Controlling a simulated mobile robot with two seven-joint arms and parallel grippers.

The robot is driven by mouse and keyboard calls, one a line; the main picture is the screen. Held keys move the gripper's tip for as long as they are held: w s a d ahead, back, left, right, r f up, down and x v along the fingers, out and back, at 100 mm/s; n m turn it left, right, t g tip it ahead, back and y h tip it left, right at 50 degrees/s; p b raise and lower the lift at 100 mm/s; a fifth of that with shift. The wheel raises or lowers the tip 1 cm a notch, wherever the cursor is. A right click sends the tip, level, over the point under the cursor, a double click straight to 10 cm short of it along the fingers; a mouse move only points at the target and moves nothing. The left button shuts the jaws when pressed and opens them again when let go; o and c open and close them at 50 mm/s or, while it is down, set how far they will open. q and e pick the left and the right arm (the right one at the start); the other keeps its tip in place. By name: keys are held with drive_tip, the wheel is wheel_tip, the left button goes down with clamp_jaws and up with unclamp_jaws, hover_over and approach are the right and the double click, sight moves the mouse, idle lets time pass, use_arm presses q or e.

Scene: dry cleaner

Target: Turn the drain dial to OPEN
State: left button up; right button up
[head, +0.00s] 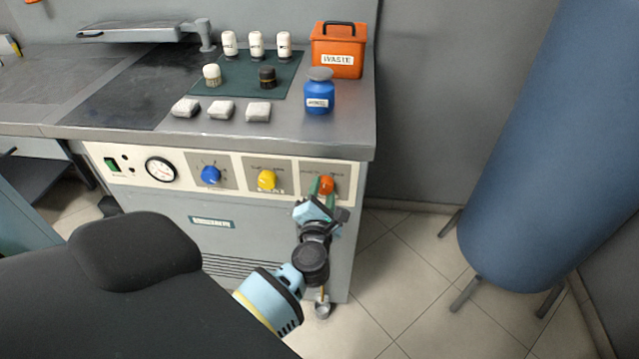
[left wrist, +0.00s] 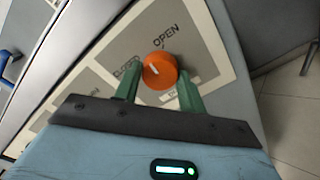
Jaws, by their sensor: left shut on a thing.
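The orange drain dial (head: 327,185) is the rightmost knob on the machine's front panel. In the left wrist view the dial (left wrist: 160,69) shows a white mark on its left part, on the side of the word CLOSED. The word OPEN is printed above the dial, and a label below it is partly hidden. My left gripper (head: 320,187) is at the dial, with its green fingers on either side of it; in the left wrist view the gripper (left wrist: 159,86) is shut on the dial. My right gripper is not in view.
A yellow knob (head: 267,180), a blue knob (head: 211,175) and a gauge (head: 160,169) sit left on the panel. Above stand a blue jar (head: 320,92) and an orange waste box (head: 338,50). A big blue tank (head: 560,150) stands right; floor between is clear.

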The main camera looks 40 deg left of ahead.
use_arm(q)
drive_tip(key=shift+w+r+m+p, duration=0.1)
drive_tip(key=shift+r+m+p, duration=0.2)
drive_tip(key=shift+m+p, duration=1.15)
drive_tip(key=shift+m, duration=0.35)
drive_tip(key=m+p, duration=0.2)
drive_tip(key=m, duration=0.1)
drive_tip(key=shift+f, duration=0.15)
drive_tip(key=shift+m, duration=0.5)
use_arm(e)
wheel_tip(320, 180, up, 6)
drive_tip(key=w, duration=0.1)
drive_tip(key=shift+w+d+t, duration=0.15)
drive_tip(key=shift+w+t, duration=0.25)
use_arm(q)
drive_tip(key=shift+f+m, duration=0.15)
drive_tip(key=shift+m, duration=0.15)
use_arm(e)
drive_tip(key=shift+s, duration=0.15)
use_arm(q)
drive_tip(key=o, duration=0.9)
drive_tip(key=shift+c, duration=0.2)
drive_tip(key=shift+o, duration=0.5)
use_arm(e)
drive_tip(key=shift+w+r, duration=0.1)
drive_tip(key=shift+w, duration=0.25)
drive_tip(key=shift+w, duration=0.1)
